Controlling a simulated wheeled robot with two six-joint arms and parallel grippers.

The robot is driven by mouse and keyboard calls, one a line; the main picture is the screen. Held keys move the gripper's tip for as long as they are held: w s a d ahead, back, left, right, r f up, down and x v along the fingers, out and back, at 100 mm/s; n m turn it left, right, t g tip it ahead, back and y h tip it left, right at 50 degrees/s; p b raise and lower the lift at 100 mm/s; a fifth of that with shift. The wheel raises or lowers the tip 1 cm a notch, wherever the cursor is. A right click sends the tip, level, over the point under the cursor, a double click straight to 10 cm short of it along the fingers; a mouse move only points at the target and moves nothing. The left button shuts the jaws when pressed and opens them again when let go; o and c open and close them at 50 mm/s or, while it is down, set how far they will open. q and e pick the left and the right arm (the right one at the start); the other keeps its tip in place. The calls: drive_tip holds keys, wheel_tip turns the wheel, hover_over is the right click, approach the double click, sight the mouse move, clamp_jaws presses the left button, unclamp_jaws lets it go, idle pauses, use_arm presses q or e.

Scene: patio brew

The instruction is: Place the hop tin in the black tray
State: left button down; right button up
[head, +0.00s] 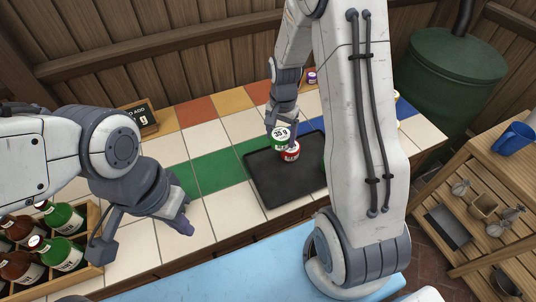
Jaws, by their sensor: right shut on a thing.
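A green tin with a white "35 g" label (280,138) is held by my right gripper (281,124), which is shut on it over the black tray. The black tray (268,190) lies on the tiled counter. A red tin (291,153) shows just below and right of the green tin, at the tray's back part. I cannot tell whether the two tins touch. My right arm hides the tray's right side. My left gripper (181,220) hangs over the counter, left of the tray; its finger gap is not clear.
A wooden crate (92,268) of bottles stands at the left. A small sign (142,117) and a purple tin (312,76) stand along the back. A shelf with a blue mug (514,138) and a green barrel (450,75) are at the right. White tiles left of the tray are clear.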

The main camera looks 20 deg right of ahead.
hover_over(264, 164)
wheel_tip(264, 164, down, 3)
drive_tip(key=shift+f, duration=0.1)
drive_tip(key=shift+f+p, duration=0.45)
drive_tip(key=shift+f, duration=1.6)
drive_tip(key=shift+f, duration=0.2)
drive_tip(key=o, duration=1.2)
drive_tip(key=shift+o, duration=0.2)
drive_tip(key=shift+r, duration=0.1)
